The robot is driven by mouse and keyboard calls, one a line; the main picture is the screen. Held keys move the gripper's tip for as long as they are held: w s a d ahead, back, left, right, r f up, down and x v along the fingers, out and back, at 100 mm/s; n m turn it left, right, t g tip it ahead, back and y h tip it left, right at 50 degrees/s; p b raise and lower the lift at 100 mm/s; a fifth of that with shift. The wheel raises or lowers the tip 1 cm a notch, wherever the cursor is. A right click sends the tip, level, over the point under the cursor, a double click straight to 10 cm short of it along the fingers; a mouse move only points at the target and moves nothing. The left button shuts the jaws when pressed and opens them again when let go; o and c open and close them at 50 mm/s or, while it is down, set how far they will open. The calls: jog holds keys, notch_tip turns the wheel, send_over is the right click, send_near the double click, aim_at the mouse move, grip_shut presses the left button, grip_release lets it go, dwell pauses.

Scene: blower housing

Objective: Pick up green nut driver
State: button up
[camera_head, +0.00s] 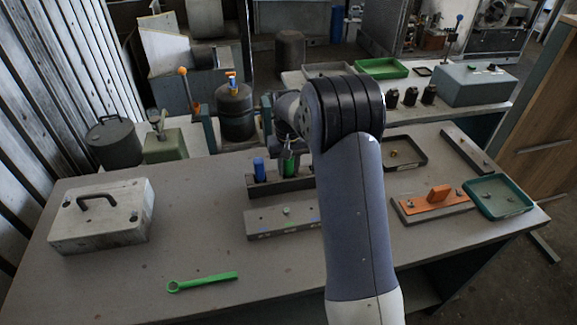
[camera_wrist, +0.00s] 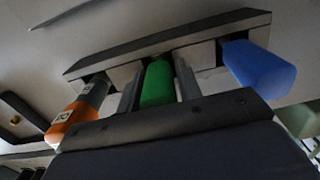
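The green nut driver (camera_wrist: 157,84) stands in a dark rack, its green handle upward, and shows in the wrist view between my gripper's two grey fingers. My gripper (camera_wrist: 158,88) has one finger on each side of the handle, very close to it. I cannot tell whether the fingers press on it. In the head view the green handle (camera_head: 290,167) shows below my wrist, partly hidden. The rack (camera_head: 262,190) stands on the table, with its right part behind my arm.
A blue-handled driver (camera_wrist: 258,68) and an orange-and-grey one (camera_wrist: 78,112) flank the green one closely in the rack. A grey block (camera_head: 270,227) lies in front. A green wrench (camera_head: 203,282) and a metal case (camera_head: 103,216) are at the left. Trays (camera_head: 498,197) lie right.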

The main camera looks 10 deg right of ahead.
grip_shut()
